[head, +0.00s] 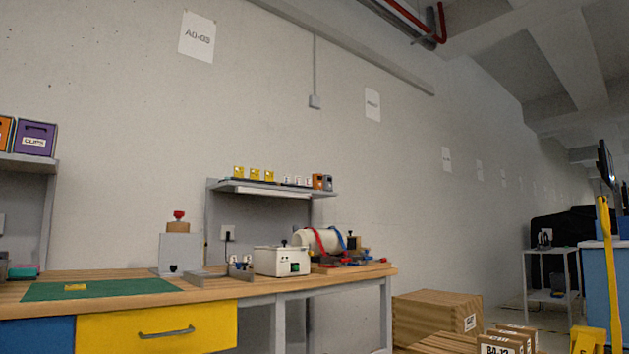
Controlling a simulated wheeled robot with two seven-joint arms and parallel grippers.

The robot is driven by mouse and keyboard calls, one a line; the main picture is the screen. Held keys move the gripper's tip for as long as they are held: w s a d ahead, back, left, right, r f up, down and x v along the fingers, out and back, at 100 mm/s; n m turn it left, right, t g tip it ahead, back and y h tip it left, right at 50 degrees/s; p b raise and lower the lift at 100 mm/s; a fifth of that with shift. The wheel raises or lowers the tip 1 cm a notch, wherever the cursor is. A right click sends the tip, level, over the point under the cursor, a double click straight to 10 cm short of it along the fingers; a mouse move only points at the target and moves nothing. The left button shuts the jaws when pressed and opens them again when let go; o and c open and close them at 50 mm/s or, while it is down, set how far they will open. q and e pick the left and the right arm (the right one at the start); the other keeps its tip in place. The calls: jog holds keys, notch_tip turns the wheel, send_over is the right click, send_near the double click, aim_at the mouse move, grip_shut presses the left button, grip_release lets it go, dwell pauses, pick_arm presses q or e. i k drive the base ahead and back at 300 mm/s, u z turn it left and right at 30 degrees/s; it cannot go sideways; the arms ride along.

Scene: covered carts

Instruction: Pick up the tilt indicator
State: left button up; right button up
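I cannot tell for certain which thing is the tilt indicator. A small flat yellow item (75,287) lies on the green mat (130,288) at the left of the wooden workbench (215,290). Several small yellow items (254,174) and several small white ones (297,181) stand on the grey shelf (275,187) above the bench. All are too small to read. Neither of my grippers shows in the head view.
The bench also bears a white box (281,261), a cream cylinder with red and blue straps (308,240), and a grey block with a red knob (179,250). Wooden crates (437,310) stand on the floor at right. A yellow post (608,270) stands at far right.

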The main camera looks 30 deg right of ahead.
aim_at(254, 174)
jog(key=z, duration=0.6)
jog(key=i, duration=1.55)
jog(key=z, duration=0.15)
